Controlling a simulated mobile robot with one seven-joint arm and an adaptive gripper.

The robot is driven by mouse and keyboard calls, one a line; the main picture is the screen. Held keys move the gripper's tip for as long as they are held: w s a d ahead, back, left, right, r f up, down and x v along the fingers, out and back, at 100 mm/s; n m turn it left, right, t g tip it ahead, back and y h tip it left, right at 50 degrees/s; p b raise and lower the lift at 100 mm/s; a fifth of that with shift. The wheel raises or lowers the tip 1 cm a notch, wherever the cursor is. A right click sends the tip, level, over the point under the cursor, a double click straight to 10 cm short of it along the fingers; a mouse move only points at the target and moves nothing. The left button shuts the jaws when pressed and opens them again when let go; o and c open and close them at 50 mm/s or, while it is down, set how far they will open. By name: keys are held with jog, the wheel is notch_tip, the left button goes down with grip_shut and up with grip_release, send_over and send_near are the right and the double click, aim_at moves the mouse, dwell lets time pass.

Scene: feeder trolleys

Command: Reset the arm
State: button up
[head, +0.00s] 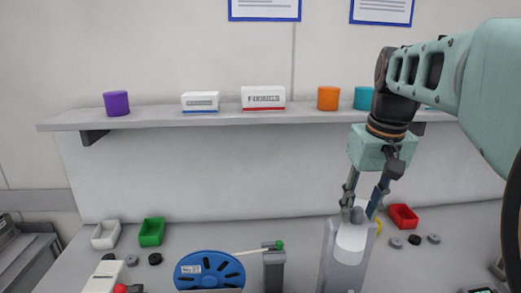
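My gripper (360,212) points down at the right of the head view, at the end of my raised pale green arm. Its two fingers are apart, with the wall panel showing between them. The fingertips are at the rounded top of a grey upright piece with a white front (348,245), which stands near the front of the worktop. I cannot tell whether the fingertips touch this piece or are only in line with it. No object shows lifted between the fingers.
A shelf (225,118) carries a purple cylinder (116,103), white boxes, an orange cylinder (328,98) and a teal one behind my arm. A blue reel (209,270), a grey post (274,270), and white, green and red (403,217) bins stand on the worktop.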

jog(key=shift+w+a+r, duration=0.15)
jog(key=shift+a+r, duration=0.05)
jog(key=shift+a, duration=0.1)
